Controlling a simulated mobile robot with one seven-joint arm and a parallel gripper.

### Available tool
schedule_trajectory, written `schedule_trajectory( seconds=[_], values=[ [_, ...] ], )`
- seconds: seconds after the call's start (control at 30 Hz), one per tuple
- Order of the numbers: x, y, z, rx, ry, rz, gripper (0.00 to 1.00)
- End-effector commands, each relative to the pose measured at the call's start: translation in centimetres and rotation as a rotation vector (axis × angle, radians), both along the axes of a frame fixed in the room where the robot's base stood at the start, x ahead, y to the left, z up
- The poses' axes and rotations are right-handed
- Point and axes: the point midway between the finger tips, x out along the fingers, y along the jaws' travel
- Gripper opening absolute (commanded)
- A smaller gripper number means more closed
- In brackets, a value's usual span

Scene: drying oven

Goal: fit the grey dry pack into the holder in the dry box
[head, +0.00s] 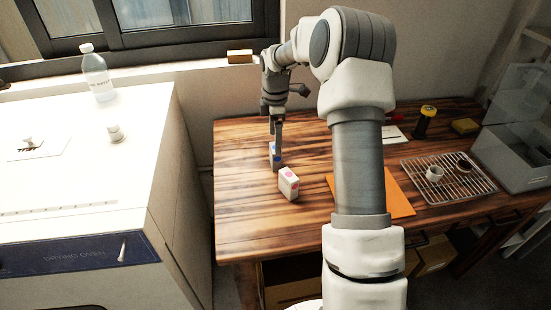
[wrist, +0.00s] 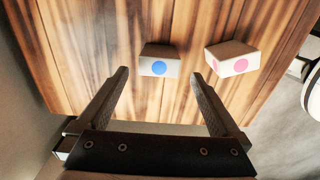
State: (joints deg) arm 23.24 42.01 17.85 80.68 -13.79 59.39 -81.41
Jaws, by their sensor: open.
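Two small pale packs stand on the wooden table. One has a blue dot (wrist: 160,62) and the other a pink dot (wrist: 232,60); in the head view the pink-dotted pack (head: 289,184) stands nearer the front. I cannot tell by colour which one is the grey dry pack. My gripper (wrist: 158,76) is open and empty, with the blue-dotted pack just beyond its fingertips, centred between them. In the head view the gripper partly hides the blue-dotted pack (head: 272,152). A see-through box (head: 512,160) with a raised lid, likely the dry box, stands at the right; I cannot make out its holder.
A wire rack (head: 450,187) with small round items lies beside the see-through box. An orange mat (head: 399,198) lies behind my arm. The drying oven (head: 80,250) stands left. The table's left front is bare.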

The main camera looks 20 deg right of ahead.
Motion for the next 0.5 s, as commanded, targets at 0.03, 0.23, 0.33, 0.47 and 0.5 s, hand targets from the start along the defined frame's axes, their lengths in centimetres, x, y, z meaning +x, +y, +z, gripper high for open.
schedule_trajectory(
  seconds=[0.03, 0.23, 0.33, 0.47, 0.5],
  values=[
    [0.0, 0.0, -0.7, 0.0, 0.002, 0.0, 1.0],
    [0.1, -0.1, -3.7, 0.001, 0.003, 0.0, 1.0],
    [0.1, -0.1, -4.8, 0.001, 0.003, 0.0, 1.0],
    [0.1, -0.1, -4.9, 0.0, 0.001, -0.001, 1.0],
    [0.1, -0.1, -4.9, 0.0, 0.001, -0.001, 1.0]
  ],
)
